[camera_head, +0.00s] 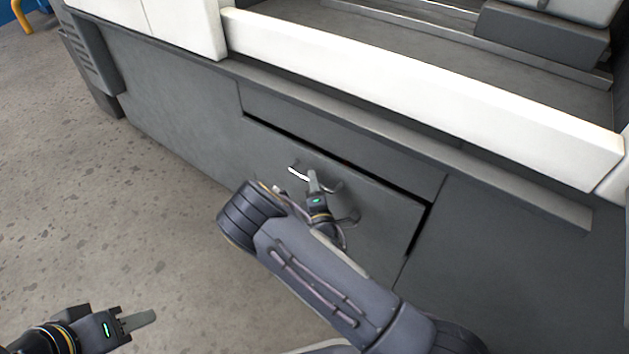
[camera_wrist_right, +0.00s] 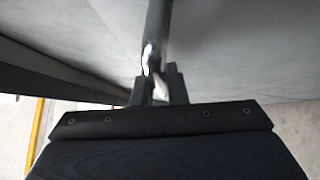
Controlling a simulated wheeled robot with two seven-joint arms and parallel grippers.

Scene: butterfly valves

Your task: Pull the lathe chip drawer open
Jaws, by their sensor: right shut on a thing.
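The lathe's chip drawer (camera_head: 380,222) is a flat dark grey front panel low on the machine. A dark gap shows along its top and right edges, so it stands slightly out from the body. Its bar handle (camera_head: 298,174) is partly hidden by my right gripper (camera_head: 314,182), which is shut on it. In the right wrist view the handle bar (camera_wrist_right: 158,30) runs down between the fingers of the right gripper (camera_wrist_right: 157,80). My left gripper (camera_head: 138,319) is empty, low at the left over the floor; its finger opening cannot be made out.
The lathe's white front rail (camera_head: 400,90) and a grey ledge (camera_head: 400,143) run above the drawer. A fixed grey panel (camera_head: 170,90) lies to its left and another (camera_head: 510,240) to its right. The speckled floor (camera_head: 110,200) in front at left is clear.

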